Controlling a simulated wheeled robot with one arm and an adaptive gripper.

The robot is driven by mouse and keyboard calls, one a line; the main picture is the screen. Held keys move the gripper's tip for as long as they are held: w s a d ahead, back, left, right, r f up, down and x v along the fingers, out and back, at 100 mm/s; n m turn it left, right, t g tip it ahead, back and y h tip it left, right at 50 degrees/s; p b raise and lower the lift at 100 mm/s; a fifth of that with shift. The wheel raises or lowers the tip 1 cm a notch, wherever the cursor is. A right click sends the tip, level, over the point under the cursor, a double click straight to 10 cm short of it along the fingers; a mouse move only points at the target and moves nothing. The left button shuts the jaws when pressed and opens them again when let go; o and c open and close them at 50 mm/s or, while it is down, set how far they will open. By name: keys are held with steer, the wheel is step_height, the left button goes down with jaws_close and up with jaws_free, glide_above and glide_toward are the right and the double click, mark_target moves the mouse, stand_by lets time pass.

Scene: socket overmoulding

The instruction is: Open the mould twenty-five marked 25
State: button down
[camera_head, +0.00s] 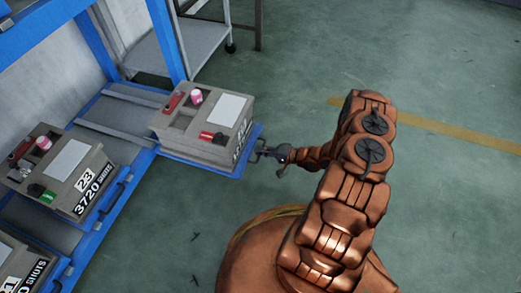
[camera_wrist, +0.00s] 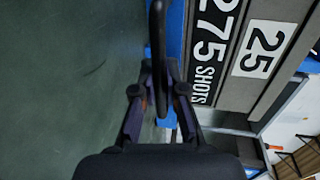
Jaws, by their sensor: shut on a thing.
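The mould marked 25 (camera_head: 190,148) is a grey block on a blue pull-out tray (camera_head: 205,166), which juts out from the rack. On its top are a pink-capped part, red parts and a white sheet. Its 25 label (camera_wrist: 263,48) and the lettering 275 SHOTS show sideways in the wrist view. My gripper (camera_head: 265,153) is at the tray's front edge, to the right of the mould in the head view. In the wrist view my gripper (camera_wrist: 160,95) is shut on the tray's dark handle (camera_wrist: 158,40). The mould's far side is hidden.
A grey cart (camera_head: 200,40) stands behind. The green floor (camera_head: 430,190) to the right is clear.

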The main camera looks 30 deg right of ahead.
steer(key=c, duration=1.2)
jaws_free()
steer(key=v, duration=1.2)
steer(key=shift+d, duration=0.1)
